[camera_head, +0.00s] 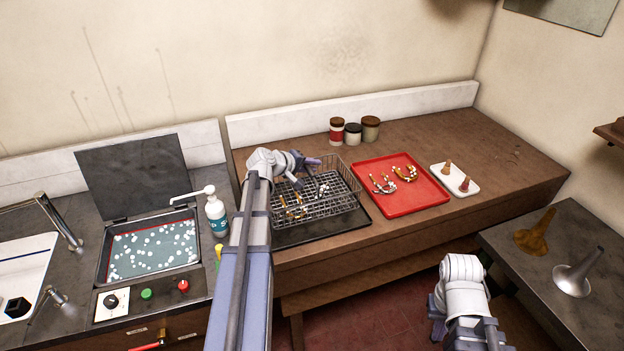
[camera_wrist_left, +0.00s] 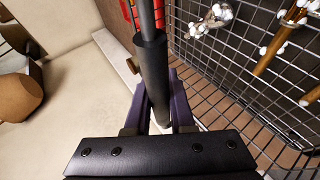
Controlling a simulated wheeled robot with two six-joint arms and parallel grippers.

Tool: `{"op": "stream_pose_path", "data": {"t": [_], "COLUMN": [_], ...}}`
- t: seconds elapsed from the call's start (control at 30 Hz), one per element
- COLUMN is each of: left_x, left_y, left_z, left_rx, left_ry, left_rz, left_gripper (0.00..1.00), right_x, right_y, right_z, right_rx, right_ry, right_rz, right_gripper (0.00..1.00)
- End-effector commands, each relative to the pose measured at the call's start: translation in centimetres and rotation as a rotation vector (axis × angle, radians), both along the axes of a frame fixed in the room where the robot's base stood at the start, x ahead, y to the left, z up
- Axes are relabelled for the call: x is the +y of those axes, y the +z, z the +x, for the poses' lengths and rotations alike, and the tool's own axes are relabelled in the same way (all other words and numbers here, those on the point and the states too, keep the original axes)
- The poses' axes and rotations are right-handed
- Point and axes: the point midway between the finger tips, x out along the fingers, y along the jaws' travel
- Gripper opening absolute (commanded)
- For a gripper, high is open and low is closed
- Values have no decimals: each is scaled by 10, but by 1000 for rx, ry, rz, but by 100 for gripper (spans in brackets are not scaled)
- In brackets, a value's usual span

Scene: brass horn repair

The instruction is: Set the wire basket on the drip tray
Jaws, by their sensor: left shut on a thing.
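The wire basket (camera_head: 337,206) is a dark grid basket with brass parts and white foam inside. It is over the black drip tray (camera_head: 290,238), whose front and left edges show. I cannot tell whether the basket rests on the tray or hangs just above it. My left gripper (camera_head: 308,162) is at the back of the basket. In the left wrist view the left gripper (camera_wrist_left: 160,105) is shut on the basket's black-sleeved handle (camera_wrist_left: 152,68), beside the wire wall (camera_wrist_left: 215,90). My right gripper (camera_head: 438,320) is low over the floor, away from the basket; its jaws are unclear.
A red tray (camera_head: 425,197) with brass parts lies right of the basket, then a white dish (camera_head: 440,172). Several jars (camera_head: 353,132) stand behind. Left are a soap pump bottle (camera_head: 216,213) and a foamy tank (camera_head: 150,248) with its lid up. The wooden bench is clear at far right.

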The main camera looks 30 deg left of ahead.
Motion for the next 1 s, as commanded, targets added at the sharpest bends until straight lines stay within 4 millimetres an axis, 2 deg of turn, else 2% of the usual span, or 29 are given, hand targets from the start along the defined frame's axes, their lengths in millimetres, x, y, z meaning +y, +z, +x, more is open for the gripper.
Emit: {"op": "stream_pose_path", "data": {"t": [0.33, 0.77, 0.8, 1.0], "left_x": [0, 0, 0, 0], "left_y": [-37, -39, -39, -38], "left_z": [0, 0, 0, 0], "left_rx": [-1, -1, 0, 0], "left_ry": [0, 0, 0, 0], "left_rz": [-1, -1, 0, 0], "left_gripper": [0, 0, 24, 46], "right_x": [0, 0, 0, 0], "right_y": [-37, -39, -39, -38], "right_z": [0, 0, 0, 0], "right_rx": [0, 0, 0, 0], "right_ry": [0, -1, -1, -1], "right_rz": [0, 0, 0, 0], "right_gripper": [0, 0, 0, 0]}}
